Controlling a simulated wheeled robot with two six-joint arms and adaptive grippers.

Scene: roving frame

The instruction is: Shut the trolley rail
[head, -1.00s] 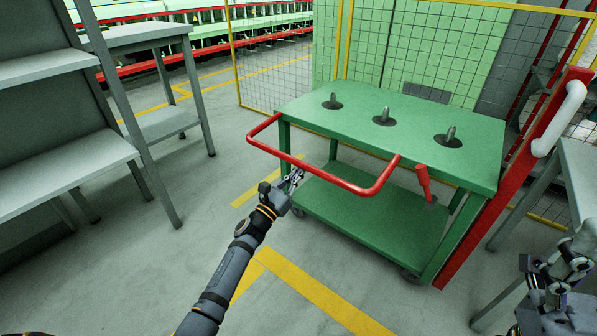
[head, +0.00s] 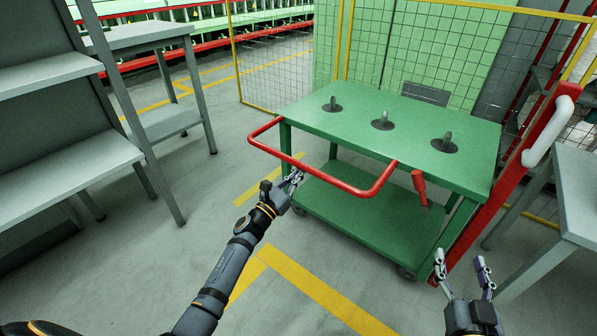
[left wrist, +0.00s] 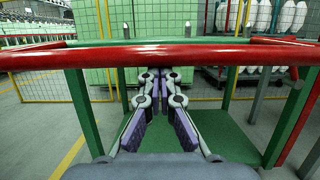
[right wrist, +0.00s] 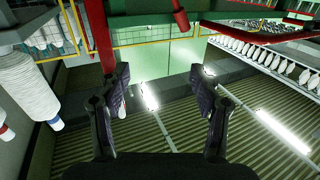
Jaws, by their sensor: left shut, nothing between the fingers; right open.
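The green trolley (head: 365,222) stands in the middle of the head view. Its red rail (head: 338,183) sticks out from the near side of the top as a bent loop; its front bar also crosses the left wrist view (left wrist: 150,54). A red grip (head: 420,188) stands at the rail's right, tilted. My left gripper (head: 294,177) is shut and empty, close to the front bar; in the left wrist view its fingers show below the bar. I cannot tell if they touch. My right gripper (head: 462,262) is open and empty, in front of the trolley's right end.
Several metal pegs (head: 383,122) stand on the trolley's top. A red post with a white handle (head: 541,130) rises at its right end. A grey table (head: 580,195) is at the right, grey shelves (head: 70,165) at the left. A mesh fence (head: 440,50) stands behind. The floor in front is clear.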

